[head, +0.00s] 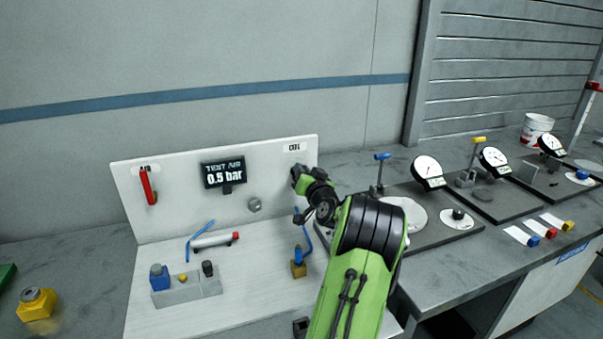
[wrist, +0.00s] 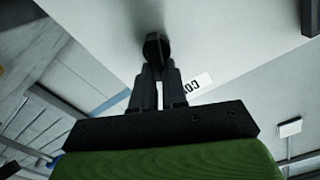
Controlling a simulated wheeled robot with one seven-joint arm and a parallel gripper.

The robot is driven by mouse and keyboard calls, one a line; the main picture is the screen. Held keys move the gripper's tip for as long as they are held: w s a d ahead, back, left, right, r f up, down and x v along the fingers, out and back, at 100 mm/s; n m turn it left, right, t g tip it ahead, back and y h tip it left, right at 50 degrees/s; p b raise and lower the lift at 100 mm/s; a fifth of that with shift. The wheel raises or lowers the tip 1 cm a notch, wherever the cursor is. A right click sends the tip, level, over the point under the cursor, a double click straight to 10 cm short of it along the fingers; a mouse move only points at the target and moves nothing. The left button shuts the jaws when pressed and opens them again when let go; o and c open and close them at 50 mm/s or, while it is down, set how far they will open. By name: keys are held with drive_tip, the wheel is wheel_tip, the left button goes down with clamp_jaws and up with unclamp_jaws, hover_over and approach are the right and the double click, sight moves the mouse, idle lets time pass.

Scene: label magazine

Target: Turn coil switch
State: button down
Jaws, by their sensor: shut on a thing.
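The coil switch (wrist: 155,44) is a dark knob on the pale upright panel, seen at the top middle of the wrist view. My gripper (wrist: 157,70) is shut on it, with its two dark fingers reaching up to the knob. A white label reading COIL (wrist: 197,86) is beside the fingers. In the head view the label (head: 294,147) is at the panel's upper right, and my gripper (head: 296,172) is just below it. The knob is hidden behind my gripper there, and I cannot tell which way it points.
The white panel (head: 135,215) carries a red-handled tool (head: 147,186) and a display (head: 222,172) reading 0.5 bar. A grey block (head: 187,290) with several parts and a blue hose (head: 306,232) are below. Dial gauges (head: 428,171) stand on the bench to the right.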

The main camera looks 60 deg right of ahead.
drive_tip(key=shift+s+d+f+m, duration=0.1)
drive_tip(key=shift+m, duration=0.85)
drive_tip(key=shift+s+d+f+m, duration=0.1)
drive_tip(key=shift+m, duration=0.85)
drive_tip(key=c, duration=1.2)
unclamp_jaws()
drive_tip(key=shift+o, duration=0.2)
drive_tip(key=shift+s, duration=0.1)
drive_tip(key=b+v, duration=0.2)
drive_tip(key=v, duration=1.3)
drive_tip(key=shift+a, duration=0.3)
drive_tip(key=shift+s, duration=0.1)
